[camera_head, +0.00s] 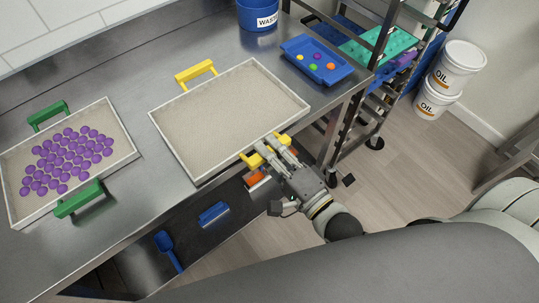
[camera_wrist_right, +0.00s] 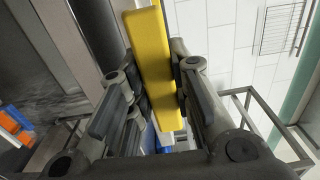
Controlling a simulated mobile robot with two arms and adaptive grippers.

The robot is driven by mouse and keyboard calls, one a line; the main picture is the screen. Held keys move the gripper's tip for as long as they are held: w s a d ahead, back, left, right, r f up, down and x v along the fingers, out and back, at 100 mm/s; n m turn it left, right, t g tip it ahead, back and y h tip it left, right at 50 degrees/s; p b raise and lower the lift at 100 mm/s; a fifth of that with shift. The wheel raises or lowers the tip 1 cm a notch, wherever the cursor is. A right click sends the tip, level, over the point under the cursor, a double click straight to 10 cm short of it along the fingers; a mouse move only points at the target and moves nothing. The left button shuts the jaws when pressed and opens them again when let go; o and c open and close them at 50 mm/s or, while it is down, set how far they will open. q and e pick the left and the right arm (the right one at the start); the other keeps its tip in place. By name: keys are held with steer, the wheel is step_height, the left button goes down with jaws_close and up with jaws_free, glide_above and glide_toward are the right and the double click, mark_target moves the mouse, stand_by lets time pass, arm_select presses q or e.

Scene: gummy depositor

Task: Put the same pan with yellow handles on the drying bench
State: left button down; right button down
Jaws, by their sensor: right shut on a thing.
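The pan with yellow handles (camera_head: 228,110) is a shallow tray with a pale, flat, empty-looking surface, on the steel bench. Its far yellow handle (camera_head: 195,71) is free. My right gripper (camera_head: 270,153) is at its near yellow handle. In the right wrist view the near handle (camera_wrist_right: 154,70) stands between the two fingers, and the gripper is shut on it. I cannot tell whether the pan rests on the bench or is slightly raised. The steel bench (camera_head: 125,82) runs under the pan; the frames do not show which surface is the drying bench. My left gripper is not in view.
A pan with green handles (camera_head: 125,155) holding many purple gummies stands at left. A blue tray (camera_head: 316,60) with several coloured candies and a blue waste bin (camera_head: 258,14) stand behind. A rack (camera_head: 385,45) and oil buckets (camera_head: 458,66) are at right. A blue scoop (camera_head: 168,250) lies below.

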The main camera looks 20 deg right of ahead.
steer(key=shift+w+d+f, duration=0.1)
steer(key=shift+w+f, duration=0.05)
steer(key=shift+w, duration=0.1)
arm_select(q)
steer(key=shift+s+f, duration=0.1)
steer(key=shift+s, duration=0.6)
arm_select(e)
steer(key=shift+w+f, duration=0.1)
steer(key=shift+f, duration=1.5)
steer(key=c, duration=1.7)
jaws_free()
steer(key=shift+f, duration=0.25)
steer(key=o, duration=0.4)
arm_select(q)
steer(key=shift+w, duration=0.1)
